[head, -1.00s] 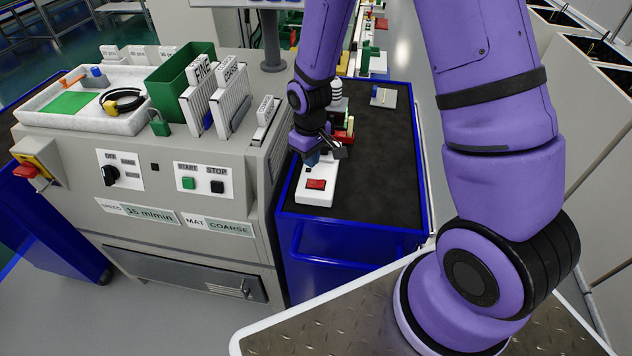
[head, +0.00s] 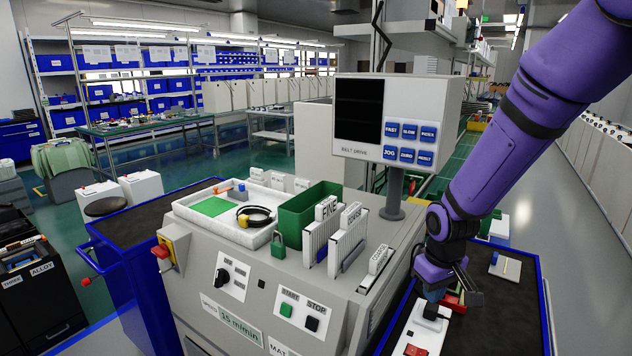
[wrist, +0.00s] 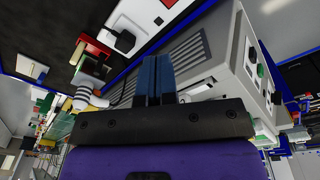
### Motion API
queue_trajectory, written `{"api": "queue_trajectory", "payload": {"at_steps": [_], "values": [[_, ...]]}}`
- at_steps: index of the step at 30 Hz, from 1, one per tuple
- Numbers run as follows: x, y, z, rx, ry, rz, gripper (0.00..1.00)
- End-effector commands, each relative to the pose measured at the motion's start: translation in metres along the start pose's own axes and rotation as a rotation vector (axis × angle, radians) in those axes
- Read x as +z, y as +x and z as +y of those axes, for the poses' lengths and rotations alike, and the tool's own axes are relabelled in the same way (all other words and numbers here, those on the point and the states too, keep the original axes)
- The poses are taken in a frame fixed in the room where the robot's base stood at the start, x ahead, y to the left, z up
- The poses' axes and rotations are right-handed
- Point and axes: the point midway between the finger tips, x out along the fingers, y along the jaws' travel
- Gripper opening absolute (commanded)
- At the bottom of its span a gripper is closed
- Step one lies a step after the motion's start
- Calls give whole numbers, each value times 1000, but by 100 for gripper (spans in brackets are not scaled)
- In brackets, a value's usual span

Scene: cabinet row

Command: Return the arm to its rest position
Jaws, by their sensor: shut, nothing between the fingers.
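My purple arm comes in from the upper right in the head view. My gripper (head: 431,297) hangs low over the dark-topped blue cart at the right of the grey machine. In the wrist view its two blue fingers (wrist: 157,78) are together, with nothing between them. In the head view the gripper is close over the far end of a white box with a red button (head: 415,349). The same white box shows at the top of the wrist view (wrist: 140,22). I cannot tell whether the fingertips touch it.
The grey machine (head: 262,283) stands left of my gripper, with a tray (head: 222,221), a green bin (head: 296,218) and upright plates on top. The belt drive panel (head: 398,112) rises behind. Small items lie on the cart's mat (head: 482,322). An aisle (head: 535,215) is open at the right.

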Motion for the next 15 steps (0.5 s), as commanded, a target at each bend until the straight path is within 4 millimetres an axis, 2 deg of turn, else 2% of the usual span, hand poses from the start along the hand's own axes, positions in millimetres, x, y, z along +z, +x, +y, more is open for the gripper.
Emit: {"api": "queue_trajectory", "payload": {"at_steps": [1, 3, 8, 15], "values": [[3, -18, 2, 8, 16, 20, 0], [8, -40, 5, 16, 37, 39, 0], [25, -88, 8, 33, 87, 85, 0], [60, -151, 9, 51, 162, 154, 0]]}}
